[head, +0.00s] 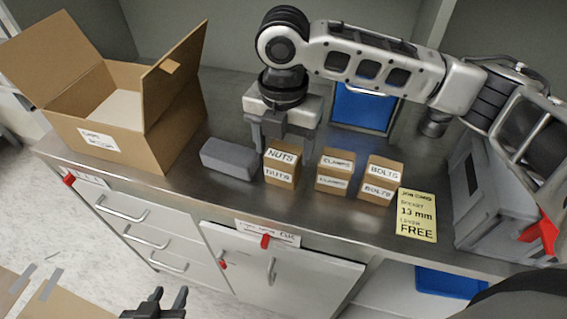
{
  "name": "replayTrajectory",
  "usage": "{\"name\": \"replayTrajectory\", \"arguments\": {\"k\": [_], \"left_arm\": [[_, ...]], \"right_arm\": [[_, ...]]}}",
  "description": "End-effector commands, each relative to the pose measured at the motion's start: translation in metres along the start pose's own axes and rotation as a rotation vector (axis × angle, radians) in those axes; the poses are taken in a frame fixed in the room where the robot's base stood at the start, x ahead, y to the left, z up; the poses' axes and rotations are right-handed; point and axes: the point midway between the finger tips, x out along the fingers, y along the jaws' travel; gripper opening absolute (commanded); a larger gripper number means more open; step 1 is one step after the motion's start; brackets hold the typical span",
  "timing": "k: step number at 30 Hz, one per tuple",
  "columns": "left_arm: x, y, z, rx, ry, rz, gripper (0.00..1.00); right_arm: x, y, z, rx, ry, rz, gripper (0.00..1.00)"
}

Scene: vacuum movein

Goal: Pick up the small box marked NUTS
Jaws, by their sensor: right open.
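The small brown box marked NUTS (282,166) stands upright on the metal worktop, between a grey block and the CLAMPS box. My right gripper (282,143) is open and points down just behind and above the NUTS box.
A grey block (229,159) is close on the left. The CLAMPS box (334,171) and BOLTS box (380,180) stand right. An open carton (125,115) is at left, a blue bin (363,108) behind, a yellow card (416,215) and grey case (490,205) at right.

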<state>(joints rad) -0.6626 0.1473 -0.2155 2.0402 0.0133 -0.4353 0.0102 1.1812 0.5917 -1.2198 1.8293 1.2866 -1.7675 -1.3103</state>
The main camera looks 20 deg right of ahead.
Motion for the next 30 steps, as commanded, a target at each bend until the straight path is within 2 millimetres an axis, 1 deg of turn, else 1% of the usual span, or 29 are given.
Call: {"name": "replayTrajectory", "arguments": {"k": [3,7,10,16,17,18,20,21,30], "left_arm": [[-0.001,0.0,-0.005,0.002,0.008,-0.001,0.36],[0.0,-0.001,-0.006,0.003,0.013,-0.001,0.36],[0.0,-0.001,-0.006,0.003,0.013,-0.001,0.36],[0.001,-0.001,-0.005,0.003,0.012,-0.002,0.36],[0.001,-0.001,-0.005,0.003,0.011,-0.002,0.36],[0.001,-0.001,-0.005,0.003,0.011,-0.002,0.36],[0.001,-0.001,-0.004,0.003,0.01,-0.002,0.36],[0.001,-0.001,-0.004,0.003,0.01,-0.002,0.36],[-0.001,0.0,-0.001,0.001,0.001,-0.001,0.36]], "right_arm": [[0.02,-0.001,0.001,0.001,0.002,-0.005,0.67],[0.036,-0.001,0.001,-0.001,0.001,-0.002,0.67],[0.041,-0.001,0.001,-0.001,0.0,-0.002,0.67],[0.041,-0.001,0.001,-0.001,0.0,-0.001,0.67],[0.041,-0.001,0.001,-0.001,0.0,-0.001,0.59],[0.041,-0.001,0.001,-0.001,0.0,-0.001,0.48],[0.041,-0.001,0.001,-0.001,0.0,-0.001,0.31],[0.041,-0.001,0.001,-0.001,0.0,-0.001,0.27],[0.038,0.0,0.001,-0.001,-0.001,0.001,0.28]]}}
